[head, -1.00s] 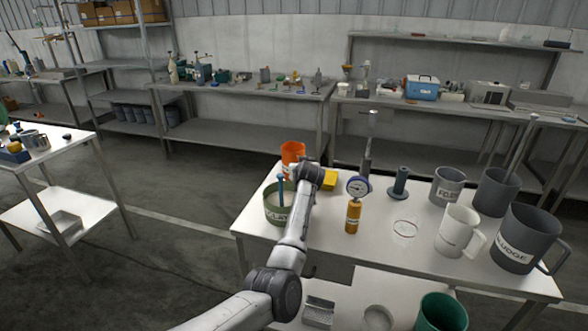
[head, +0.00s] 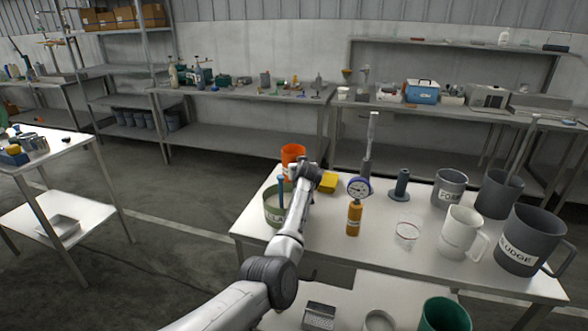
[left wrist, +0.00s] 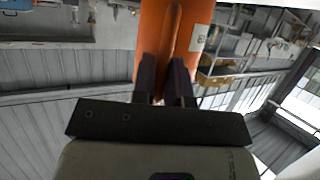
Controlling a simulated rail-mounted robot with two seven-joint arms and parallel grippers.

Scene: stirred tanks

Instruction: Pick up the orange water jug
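The orange water jug (head: 293,153) stands upright at the back left corner of the right-hand white table, partly hidden behind my left gripper (head: 303,172). In the left wrist view the jug (left wrist: 205,20) fills the top middle, with a pale label on its side. Its vertical handle (left wrist: 172,28) runs down between the two dark fingers of my left gripper (left wrist: 164,75). The fingers are close together, one on each side of the handle, and appear shut on it. No lift off the table can be seen. My right gripper is not in view.
A green pot (head: 273,212) with a blue-handled tool stands close to my left arm. A yellow block (head: 328,182) and an orange cylinder with a gauge (head: 354,218) are to the right. Grey and white jugs (head: 463,232) crowd the table's right side.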

